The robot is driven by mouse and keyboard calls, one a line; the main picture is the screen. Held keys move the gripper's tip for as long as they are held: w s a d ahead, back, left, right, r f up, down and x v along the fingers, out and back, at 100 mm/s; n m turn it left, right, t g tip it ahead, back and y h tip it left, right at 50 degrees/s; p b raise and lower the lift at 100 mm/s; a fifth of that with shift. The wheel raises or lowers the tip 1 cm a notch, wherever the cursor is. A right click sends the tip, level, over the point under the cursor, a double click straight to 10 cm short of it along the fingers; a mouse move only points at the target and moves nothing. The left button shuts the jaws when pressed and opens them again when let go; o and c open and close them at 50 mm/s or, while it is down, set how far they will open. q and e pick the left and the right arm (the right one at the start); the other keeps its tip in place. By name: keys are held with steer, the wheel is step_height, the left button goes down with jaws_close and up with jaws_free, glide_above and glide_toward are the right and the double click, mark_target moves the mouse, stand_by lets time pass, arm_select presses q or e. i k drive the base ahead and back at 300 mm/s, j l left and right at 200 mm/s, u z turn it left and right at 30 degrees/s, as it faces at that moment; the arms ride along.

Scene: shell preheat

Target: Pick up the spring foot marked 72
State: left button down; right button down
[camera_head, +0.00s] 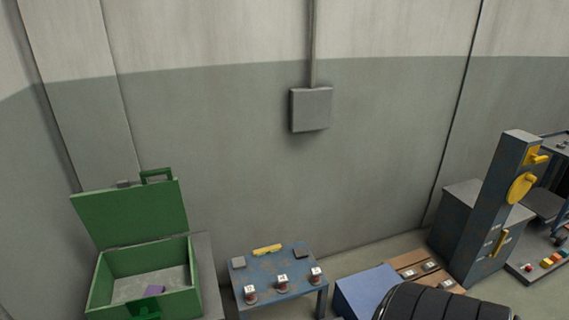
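Three small reddish pieces with white marked tags stand along the front of a blue table (272,264): a left one (250,295), a middle one (282,283) and a right one (316,275). They look like the spring feet. The marks are too small to read, so I cannot tell which is 72. Neither of my grippers is in view.
A yellow piece (267,249) and two grey blocks lie farther back on the table. An open green box (105,284) stands left. A blue block (364,290) and a black ribbed rounded shape (440,302) are right, before a grey cabinet with a post (500,205).

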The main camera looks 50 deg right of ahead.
mark_target(250, 299)
steer(key=k+l+z, duration=0.1)
steer(key=z, duration=1.45)
